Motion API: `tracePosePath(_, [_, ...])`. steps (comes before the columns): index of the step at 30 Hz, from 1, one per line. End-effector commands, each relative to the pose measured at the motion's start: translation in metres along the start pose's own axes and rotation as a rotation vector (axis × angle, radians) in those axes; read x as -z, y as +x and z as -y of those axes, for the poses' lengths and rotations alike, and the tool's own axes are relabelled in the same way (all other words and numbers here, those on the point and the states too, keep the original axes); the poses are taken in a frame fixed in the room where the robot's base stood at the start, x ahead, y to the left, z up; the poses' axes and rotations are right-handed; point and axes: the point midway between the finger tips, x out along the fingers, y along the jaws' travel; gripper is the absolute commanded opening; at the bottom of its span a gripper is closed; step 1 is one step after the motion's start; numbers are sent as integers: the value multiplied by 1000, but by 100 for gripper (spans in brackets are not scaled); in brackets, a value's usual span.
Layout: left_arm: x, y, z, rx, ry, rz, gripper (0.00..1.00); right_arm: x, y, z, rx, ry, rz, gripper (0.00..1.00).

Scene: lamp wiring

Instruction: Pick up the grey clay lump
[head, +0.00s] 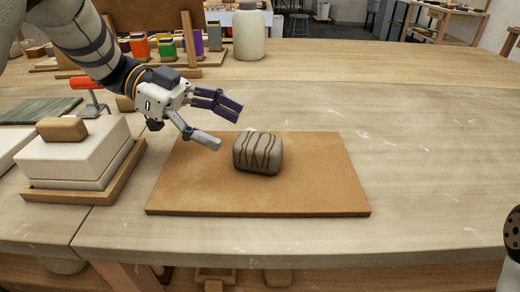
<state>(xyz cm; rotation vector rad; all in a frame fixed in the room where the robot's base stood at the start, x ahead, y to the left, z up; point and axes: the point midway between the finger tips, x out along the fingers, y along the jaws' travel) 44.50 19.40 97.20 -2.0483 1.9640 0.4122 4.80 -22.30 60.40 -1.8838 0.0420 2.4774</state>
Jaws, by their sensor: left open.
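A grey clay lump (258,153), blocky with rounded edges and dark wavy lines, sits on a flat brown board (310,190) on the wooden table. My left gripper (229,124) reaches in from the upper left with its fingers spread open and empty. Its fingertips are just to the upper left of the lump in the picture, and a small gap shows between them and the lump. At the right edge a dark and white part of my right arm shows, but its gripper is out of view.
A white block with a brown handle (62,129) stands in a wooden tray (90,197) at left. Behind are a red-handled tool (88,83), coloured containers (167,48) and a pale jar (248,33). The table (430,150) is clear right of the board.

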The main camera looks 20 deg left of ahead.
Motion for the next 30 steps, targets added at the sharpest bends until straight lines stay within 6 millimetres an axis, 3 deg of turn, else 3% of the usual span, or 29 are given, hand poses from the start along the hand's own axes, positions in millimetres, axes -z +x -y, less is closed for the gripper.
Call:
tracePosePath(5, [3, 13, -1, -2, 0, -5, 75, 2, -2, 0, 0, 0, -8, 40])
tracePosePath(13, [4, 64, -2, -2, 1, -5, 75, 4, -6, 0, 1, 0, -19, 40])
tracePosePath(21, [4, 72, -1, 0, 2, -4, 75, 4, -6, 0, 1, 0, -19, 40])
tracePosePath(23, [4, 72, -1, 0, 2, -4, 66, 4, -6, 0, 1, 0, -19, 40])
tracePosePath(30, [4, 72, -1, -1, 1, -5, 12, 4, -6, 0, 1, 0, -19, 40])
